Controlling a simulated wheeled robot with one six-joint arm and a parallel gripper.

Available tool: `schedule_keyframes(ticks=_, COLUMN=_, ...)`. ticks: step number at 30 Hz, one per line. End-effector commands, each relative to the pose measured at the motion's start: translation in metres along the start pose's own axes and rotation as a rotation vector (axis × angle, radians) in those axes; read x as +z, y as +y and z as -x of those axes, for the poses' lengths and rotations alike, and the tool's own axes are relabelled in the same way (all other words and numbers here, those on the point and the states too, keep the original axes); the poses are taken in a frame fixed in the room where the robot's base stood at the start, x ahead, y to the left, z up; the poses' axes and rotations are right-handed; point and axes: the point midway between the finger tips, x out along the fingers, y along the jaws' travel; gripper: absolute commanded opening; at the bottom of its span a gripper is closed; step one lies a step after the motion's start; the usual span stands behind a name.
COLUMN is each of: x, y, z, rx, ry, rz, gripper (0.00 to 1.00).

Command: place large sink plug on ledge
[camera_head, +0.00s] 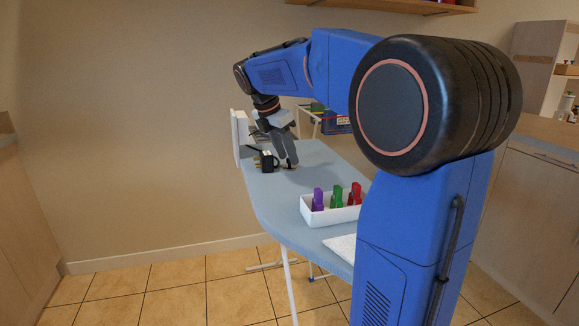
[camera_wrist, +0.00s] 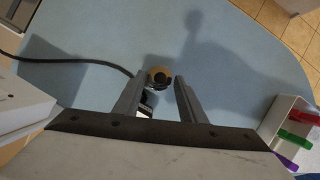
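My gripper (camera_head: 287,160) points down over the far part of the blue table. In the wrist view its two fingers (camera_wrist: 160,80) stand apart. A small round tan disc with a dark knob, likely the large sink plug (camera_wrist: 160,74), shows between the fingertips; I cannot tell whether the fingers touch it. In the head view a small dark and tan piece (camera_head: 288,167) shows at the fingertips. A white upright block (camera_head: 239,138) stands at the table's far left edge and also shows in the wrist view (camera_wrist: 22,108). I cannot tell whether it is the ledge.
A small black item (camera_head: 267,161) stands left of the gripper. A dark cord (camera_wrist: 75,61) runs left in the wrist view. A white tray (camera_head: 325,217) with purple, green and red clips sits nearer. The blue tabletop (camera_head: 273,200) between is clear.

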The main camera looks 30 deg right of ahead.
Motion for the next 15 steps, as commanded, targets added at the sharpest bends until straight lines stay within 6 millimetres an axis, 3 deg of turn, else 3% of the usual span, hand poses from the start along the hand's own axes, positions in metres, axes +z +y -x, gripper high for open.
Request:
schedule_keyframes(ticks=3, x=-0.0001, y=-0.0001, z=-0.0101, rx=0.000, ry=0.000, rz=0.000, gripper=0.37)
schedule_keyframes(ticks=11, x=-0.0002, y=0.0000, z=-0.0124, rx=0.001, ry=0.000, rz=0.000, gripper=0.37)
schedule_keyframes(ticks=15, x=-0.0002, y=0.0000, z=-0.0123, rx=0.001, ry=0.000, rz=0.000, gripper=0.08)
